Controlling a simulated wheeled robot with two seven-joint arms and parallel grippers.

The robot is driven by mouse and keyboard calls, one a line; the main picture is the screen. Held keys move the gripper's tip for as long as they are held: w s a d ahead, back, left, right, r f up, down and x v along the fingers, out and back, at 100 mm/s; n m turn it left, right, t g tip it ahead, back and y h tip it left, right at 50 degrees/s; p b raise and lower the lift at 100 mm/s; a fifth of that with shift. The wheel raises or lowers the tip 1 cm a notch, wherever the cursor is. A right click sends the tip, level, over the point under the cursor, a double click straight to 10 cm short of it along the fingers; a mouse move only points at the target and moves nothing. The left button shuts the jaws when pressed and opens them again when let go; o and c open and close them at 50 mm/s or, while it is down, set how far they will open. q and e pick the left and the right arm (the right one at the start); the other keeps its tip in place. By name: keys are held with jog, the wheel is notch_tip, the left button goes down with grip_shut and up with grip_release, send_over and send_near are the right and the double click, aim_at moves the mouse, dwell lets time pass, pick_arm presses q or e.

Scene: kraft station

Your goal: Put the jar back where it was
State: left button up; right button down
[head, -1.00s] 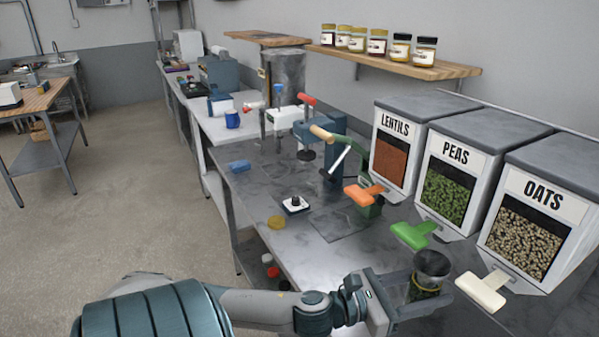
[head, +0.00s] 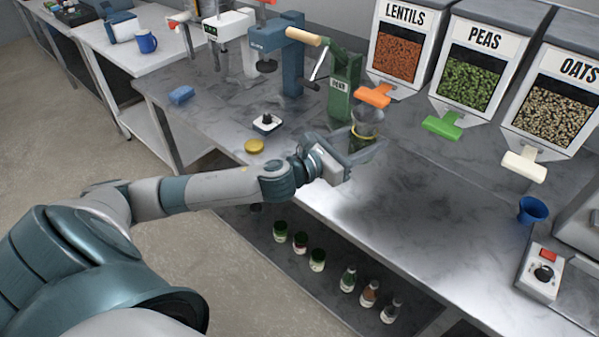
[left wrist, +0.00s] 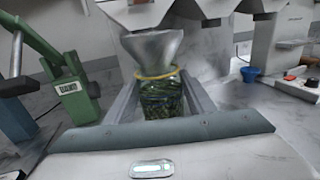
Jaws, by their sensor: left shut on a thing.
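A glass jar (left wrist: 162,98) with green contents, a yellow band at its mouth and a grey funnel (left wrist: 152,48) on top is upright between the fingers of my left gripper (left wrist: 160,108). In the head view, the left gripper (head: 362,150) holds the jar (head: 361,137) over the counter, just in front of the green press (head: 343,88) and below the orange handle (head: 374,95). I cannot tell whether the jar's base touches the counter. My right gripper is not in view.
The lentils (head: 399,48), peas (head: 482,62) and oats (head: 548,105) dispensers stand behind. A yellow lid (head: 254,146) and a small black-and-white device (head: 267,124) lie left. A blue cup (head: 532,209) is right. Jars and bottles stand on the lower shelf.

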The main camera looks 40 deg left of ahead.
pick_arm(q)
jog(key=shift+d, duration=0.15)
jog(key=shift+a+f, duration=0.15)
jog(key=shift+a, duration=0.05)
jog(key=s+a+f, duration=0.1)
jog(key=a+f, duration=0.1)
jog(key=a, duration=0.1)
jog(key=s+a+f, duration=0.2)
jog(key=a, duration=0.2)
jog(key=s+a+f, duration=0.1)
jog(key=a+f, duration=0.1)
jog(key=a, duration=0.1)
jog(key=shift+s+a+f+p, duration=0.2)
jog(key=shift+s+f+p, duration=0.1)
jog(key=shift+s+f, duration=0.1)
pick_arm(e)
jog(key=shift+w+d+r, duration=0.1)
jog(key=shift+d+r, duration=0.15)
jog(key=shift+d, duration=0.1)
pick_arm(q)
jog(key=shift+f+p, duration=0.35)
jog(key=shift+f, duration=1.6)
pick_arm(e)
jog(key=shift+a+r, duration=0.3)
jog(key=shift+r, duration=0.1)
